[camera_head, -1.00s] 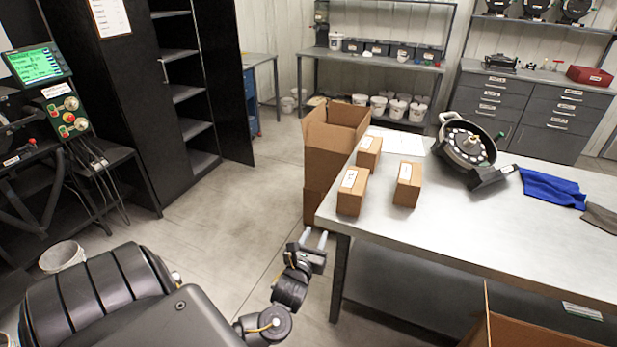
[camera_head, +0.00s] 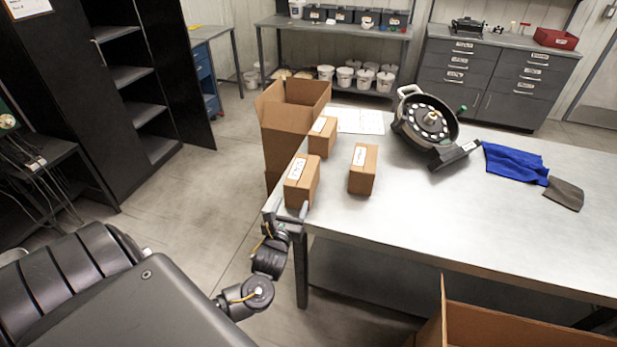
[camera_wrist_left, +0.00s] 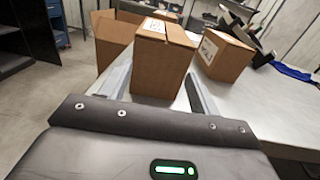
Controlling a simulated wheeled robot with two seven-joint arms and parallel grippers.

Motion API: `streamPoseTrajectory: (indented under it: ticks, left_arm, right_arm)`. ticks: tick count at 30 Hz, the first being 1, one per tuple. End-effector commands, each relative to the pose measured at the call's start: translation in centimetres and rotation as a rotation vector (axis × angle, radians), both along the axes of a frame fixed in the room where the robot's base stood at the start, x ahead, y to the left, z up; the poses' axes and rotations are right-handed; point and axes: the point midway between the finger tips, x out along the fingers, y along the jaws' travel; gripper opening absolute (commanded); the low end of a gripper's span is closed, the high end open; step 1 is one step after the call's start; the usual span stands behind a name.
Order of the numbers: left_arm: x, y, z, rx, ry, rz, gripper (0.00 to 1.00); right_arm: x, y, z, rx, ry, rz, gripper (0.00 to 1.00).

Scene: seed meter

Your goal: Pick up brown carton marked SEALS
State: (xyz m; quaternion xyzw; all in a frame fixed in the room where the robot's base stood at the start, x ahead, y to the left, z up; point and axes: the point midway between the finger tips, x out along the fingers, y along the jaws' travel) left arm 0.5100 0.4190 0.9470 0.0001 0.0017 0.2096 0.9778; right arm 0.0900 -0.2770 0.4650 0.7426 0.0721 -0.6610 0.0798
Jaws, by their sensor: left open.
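Three brown cartons with white labels stand on the metal table (camera_head: 420,215): a front-left carton (camera_head: 302,188), a back carton (camera_head: 322,138) and a right carton (camera_head: 363,172). The lettering is too small to tell which reads SEALS. My left gripper (camera_head: 289,204) is open at the table's near left corner, just in front of the front-left carton. In the left wrist view, that carton (camera_wrist_left: 160,70) appears between the two spread fingers, with no clear contact. The right carton (camera_wrist_left: 226,56) stands beyond the right finger. My right gripper is not in view.
An open cardboard box (camera_head: 285,120) stands at the table's far left edge. A round seed meter (camera_head: 428,125) and a blue cloth (camera_head: 515,163) lie farther right. Another open box (camera_head: 500,328) is at the near right. The table's middle is clear.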

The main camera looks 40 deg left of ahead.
Motion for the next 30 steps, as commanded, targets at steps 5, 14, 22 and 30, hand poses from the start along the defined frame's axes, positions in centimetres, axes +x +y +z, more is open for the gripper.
streamPoseTrajectory:
  ticks: [5, 14, 22, 30]
  left_arm:
    - [2.4, 1.1, 0.3, 0.002, -0.002, 0.002, 0.86]
    - [5.0, 2.2, 0.1, 0.000, -0.001, 0.000, 1.00]
    - [6.9, 2.9, 0.5, 0.001, -0.001, 0.003, 1.00]
    - [9.7, 3.9, 0.2, 0.000, -0.001, 0.000, 1.00]
  right_arm:
    - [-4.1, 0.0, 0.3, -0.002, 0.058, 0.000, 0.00]
    - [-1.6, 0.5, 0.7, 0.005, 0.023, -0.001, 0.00]
    - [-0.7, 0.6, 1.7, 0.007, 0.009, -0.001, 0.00]
    - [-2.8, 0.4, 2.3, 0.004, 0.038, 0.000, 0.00]
